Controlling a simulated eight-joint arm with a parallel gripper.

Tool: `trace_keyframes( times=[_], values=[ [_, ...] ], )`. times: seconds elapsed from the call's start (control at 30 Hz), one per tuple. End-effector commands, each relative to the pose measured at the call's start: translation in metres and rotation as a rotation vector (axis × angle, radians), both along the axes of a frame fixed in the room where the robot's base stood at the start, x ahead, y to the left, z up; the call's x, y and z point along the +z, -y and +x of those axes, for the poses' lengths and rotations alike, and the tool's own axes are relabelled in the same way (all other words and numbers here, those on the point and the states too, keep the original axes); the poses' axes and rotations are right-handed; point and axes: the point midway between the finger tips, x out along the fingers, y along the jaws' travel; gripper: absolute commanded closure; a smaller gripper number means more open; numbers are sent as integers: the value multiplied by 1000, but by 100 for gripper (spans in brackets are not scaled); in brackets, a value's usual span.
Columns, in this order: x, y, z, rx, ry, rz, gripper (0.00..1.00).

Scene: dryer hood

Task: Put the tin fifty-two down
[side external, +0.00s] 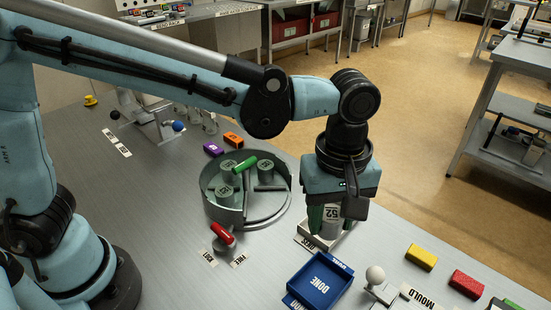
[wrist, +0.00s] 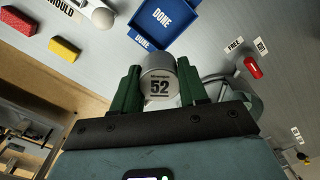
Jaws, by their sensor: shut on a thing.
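The tin fifty-two (side external: 331,214) is a grey cylinder with a white label reading 52. My gripper (side external: 331,220) is shut on it, with a green finger on either side. In the wrist view the tin (wrist: 159,86) sits between the green fingers (wrist: 158,92), label facing the camera. In the side view the tin is upright over a pale, shallow tray (side external: 322,242). I cannot tell whether it touches that tray. The blue DONE tray (side external: 318,280) is in front of it and looks empty; it also shows in the wrist view (wrist: 178,38).
Yellow (side external: 421,257) and red (side external: 467,284) blocks and a white knob (side external: 375,274) are at right.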

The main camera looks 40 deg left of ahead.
Motion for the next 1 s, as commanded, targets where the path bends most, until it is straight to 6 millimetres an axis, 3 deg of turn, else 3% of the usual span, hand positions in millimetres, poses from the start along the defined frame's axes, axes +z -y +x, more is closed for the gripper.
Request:
trace_keyframes(
  times=[0.23, 0.7, 1.0],
  values=[
    [-7, 10, 9, 97, 0, 0, 92],
    [-61, -41, 83, 100, 0, 0, 92],
    [-79, -52, 100, 95, 0, 0, 92]
  ],
)
